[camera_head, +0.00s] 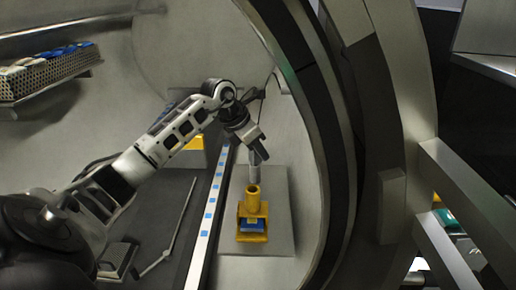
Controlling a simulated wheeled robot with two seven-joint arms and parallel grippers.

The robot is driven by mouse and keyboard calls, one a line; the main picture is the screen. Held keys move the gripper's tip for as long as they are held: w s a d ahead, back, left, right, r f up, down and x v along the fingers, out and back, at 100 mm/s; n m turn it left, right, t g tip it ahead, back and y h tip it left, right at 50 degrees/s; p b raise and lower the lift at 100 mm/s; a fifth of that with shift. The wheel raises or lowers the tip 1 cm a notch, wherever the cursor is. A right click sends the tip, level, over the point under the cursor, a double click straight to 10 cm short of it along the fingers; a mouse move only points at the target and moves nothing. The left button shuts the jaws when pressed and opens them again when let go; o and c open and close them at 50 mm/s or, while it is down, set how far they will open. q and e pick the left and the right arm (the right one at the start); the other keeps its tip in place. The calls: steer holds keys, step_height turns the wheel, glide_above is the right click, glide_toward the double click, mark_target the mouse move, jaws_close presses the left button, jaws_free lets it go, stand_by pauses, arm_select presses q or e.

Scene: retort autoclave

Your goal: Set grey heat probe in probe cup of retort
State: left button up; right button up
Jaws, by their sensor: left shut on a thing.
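My left gripper (258,152) reaches in from the left inside the round retort chamber (262,58). It is shut on the grey heat probe (254,173), which hangs down roughly upright below the fingers. The yellow probe cup (253,205) stands directly below it on a yellow holder with a blue part. The lower end of the probe meets the rim of the cup in the picture. I cannot tell whether the tip is inside the cup or just above or behind it. My right gripper is not in view.
A perforated tray (45,75) with blue and white packs sits on a rack at the upper left. A pale rail with blue squares (207,220) runs left of the cup. The thick chamber rim (325,110) curves close on the right. The grey plate (278,228) around the cup is mostly clear.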

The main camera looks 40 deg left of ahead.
arm_select(q)
steer(key=shift+f, duration=0.4)
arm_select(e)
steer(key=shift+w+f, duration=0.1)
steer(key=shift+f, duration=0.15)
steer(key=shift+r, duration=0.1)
arm_select(q)
steer(key=o, duration=1.1)
steer(key=shift+c, duration=0.2)
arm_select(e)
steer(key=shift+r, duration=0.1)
arm_select(q)
steer(key=shift+r, duration=0.15)
steer(key=v, duration=1.5)
steer(key=shift+s+r+b, duration=0.25)
steer(key=shift+r+b, duration=0.05)
steer(key=shift+b, duration=0.15)
steer(key=shift+a, duration=0.1)
